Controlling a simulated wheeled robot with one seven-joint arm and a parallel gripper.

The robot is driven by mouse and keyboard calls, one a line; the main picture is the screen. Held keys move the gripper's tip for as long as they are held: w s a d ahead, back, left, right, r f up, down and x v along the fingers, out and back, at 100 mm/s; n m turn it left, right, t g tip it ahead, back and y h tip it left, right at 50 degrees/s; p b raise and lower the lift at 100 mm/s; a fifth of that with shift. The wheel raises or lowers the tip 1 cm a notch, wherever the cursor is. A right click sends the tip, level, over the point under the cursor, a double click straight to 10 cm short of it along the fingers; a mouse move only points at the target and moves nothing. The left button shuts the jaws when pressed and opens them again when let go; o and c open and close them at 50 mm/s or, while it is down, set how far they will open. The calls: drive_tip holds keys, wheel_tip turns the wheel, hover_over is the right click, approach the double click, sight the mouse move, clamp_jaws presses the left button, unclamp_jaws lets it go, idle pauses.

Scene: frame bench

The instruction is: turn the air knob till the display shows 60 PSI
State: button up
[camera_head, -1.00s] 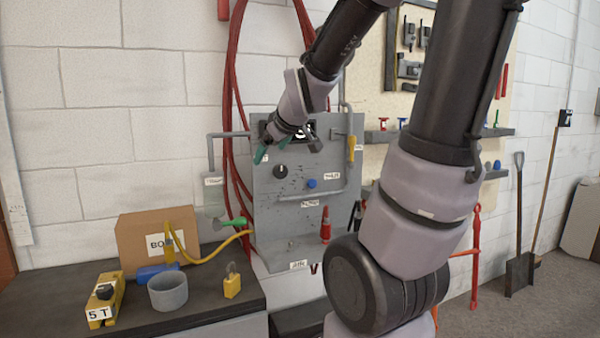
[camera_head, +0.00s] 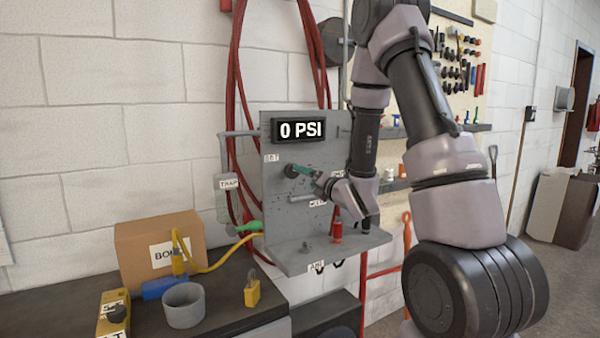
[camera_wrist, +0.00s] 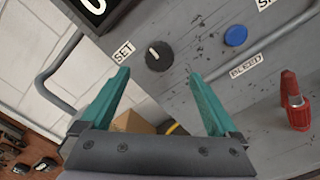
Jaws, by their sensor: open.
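The display (camera_head: 299,130) at the top of the grey panel (camera_head: 284,220) reads 0 PSI. In the wrist view, a round black knob (camera_wrist: 159,57) with a white pointer mark sits on the panel beside a SET label. My gripper (camera_wrist: 159,77) has its two teal fingers spread, one toward each side of the knob, with nothing between them. The knob appears just beyond the fingertips; I cannot tell if they touch it. In the head view, my gripper (camera_head: 300,171) is at the panel below the display and partly hides the knob.
A blue button (camera_wrist: 235,35) and a red fitting (camera_wrist: 294,105) are right of the knob in the wrist view. A cardboard box (camera_head: 140,240), grey cup (camera_head: 184,304) and yellow padlock (camera_head: 252,289) stand on the bench at left. Red hoses hang behind the panel.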

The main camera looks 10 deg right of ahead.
sight(294, 172)
drive_tip(key=x, duration=1)
drive_tip(key=c, duration=1.4)
drive_tip(key=shift+o, duration=0.2)
